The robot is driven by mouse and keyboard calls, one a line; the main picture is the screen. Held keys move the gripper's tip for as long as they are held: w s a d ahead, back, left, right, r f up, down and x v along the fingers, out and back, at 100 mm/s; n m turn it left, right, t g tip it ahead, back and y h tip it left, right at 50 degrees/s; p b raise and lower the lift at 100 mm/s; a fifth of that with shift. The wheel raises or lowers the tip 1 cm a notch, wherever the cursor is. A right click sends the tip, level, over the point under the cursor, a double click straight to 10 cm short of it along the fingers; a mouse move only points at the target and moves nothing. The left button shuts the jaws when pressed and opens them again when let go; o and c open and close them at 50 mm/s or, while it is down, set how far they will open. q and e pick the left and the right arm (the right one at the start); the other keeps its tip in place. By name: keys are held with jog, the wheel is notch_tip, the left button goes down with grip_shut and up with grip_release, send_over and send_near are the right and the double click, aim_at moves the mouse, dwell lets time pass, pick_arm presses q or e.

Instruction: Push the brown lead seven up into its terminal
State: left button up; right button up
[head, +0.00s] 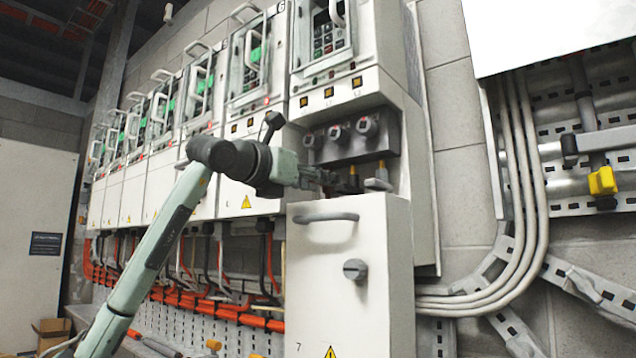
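Drive seven has an open dark terminal bay (352,142) with three round terminals in a row: left (310,141), middle (338,134) and right (367,127). My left gripper (332,179) is in front of the bay's lower part, below the terminals. Its fingers are small and dark, and I cannot tell whether they are open or shut. A grey lead end (378,182) stands further right. I cannot pick out the brown lead; the gripper and panel hide the area. My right gripper is out of view.
A white panel (340,270) marked 7, with a handle and knob, stands directly below the gripper. More drives (205,120) line up to the left, with orange cables (200,300) beneath. Grey conduits (530,200) and a yellow-ended fitting (603,181) are at the right.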

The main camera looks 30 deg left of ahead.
pick_arm(q)
jog(key=s, duration=1.2)
jog(key=shift+a, duration=0.45)
